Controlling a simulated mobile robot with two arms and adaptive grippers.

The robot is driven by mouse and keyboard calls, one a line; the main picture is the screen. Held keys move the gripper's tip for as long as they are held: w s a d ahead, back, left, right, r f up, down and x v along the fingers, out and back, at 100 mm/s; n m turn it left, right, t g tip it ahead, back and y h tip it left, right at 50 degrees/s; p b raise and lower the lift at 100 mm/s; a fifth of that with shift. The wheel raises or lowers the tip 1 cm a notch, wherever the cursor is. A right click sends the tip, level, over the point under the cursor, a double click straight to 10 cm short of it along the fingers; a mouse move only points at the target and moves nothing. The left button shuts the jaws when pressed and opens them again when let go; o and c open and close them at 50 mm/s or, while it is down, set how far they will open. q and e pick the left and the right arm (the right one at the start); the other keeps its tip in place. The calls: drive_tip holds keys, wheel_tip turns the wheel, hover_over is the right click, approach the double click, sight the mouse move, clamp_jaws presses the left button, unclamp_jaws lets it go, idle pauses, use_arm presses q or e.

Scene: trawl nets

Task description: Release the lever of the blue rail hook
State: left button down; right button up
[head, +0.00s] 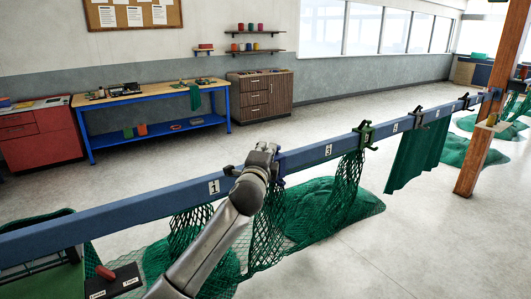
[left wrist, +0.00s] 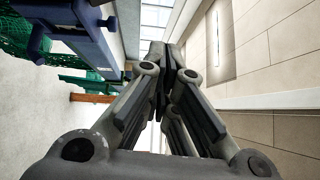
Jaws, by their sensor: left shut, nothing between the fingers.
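The blue rail hook (head: 280,168) sits on the long blue rail (head: 318,154), just right of my left gripper (head: 268,148). The gripper and its arm partly hide it, and I cannot make out the lever's position in the head view. A dark blue part of the hook (left wrist: 38,42) shows at the upper left of the left wrist view, beside the rail. My left gripper (left wrist: 166,65) is shut and empty. It appears above the rail and apart from the hook. My right gripper is not in view.
Green netting (head: 268,232) hangs below the rail. A green hook (head: 365,136) and dark hooks (head: 418,118) sit farther along it. A wooden post (head: 481,150) stands at the right.

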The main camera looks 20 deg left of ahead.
use_arm(q)
drive_tip(key=shift+s+d+r, duration=0.1)
drive_tip(key=shift+s+r, duration=0.15)
drive_tip(key=shift+s, duration=0.4)
drive_tip(key=s+a+f+n+g+h+b, duration=0.1)
drive_tip(key=s+f+n+g, duration=0.25)
drive_tip(key=f, duration=1.75)
drive_tip(key=s+f+n+g+b, duration=0.1)
drive_tip(key=s+f+n+g, duration=0.2)
drive_tip(key=f, duration=1.9)
drive_tip(key=s+f+g+b, duration=0.1)
drive_tip(key=s+f+g, duration=0.2)
drive_tip(key=s+f, duration=1.1)
drive_tip(key=s+f+n+g+b, duration=0.1)
drive_tip(key=s+f+n+g, duration=0.3)
drive_tip(key=s+f, duration=1.45)
drive_tip(key=s+f+n+g, duration=0.2)
drive_tip(key=s+f, duration=0.2)
drive_tip(key=s, duration=1)
drive_tip(key=s+d+f+n+g+h+b, duration=0.1)
drive_tip(key=s+f, duration=0.3)
drive_tip(key=s, duration=1)
drive_tip(key=shift+s+d+f+n+g, duration=0.2)
drive_tip(key=shift+s+f+n+g, duration=0.15)
drive_tip(key=shift+n+g, duration=0.3)
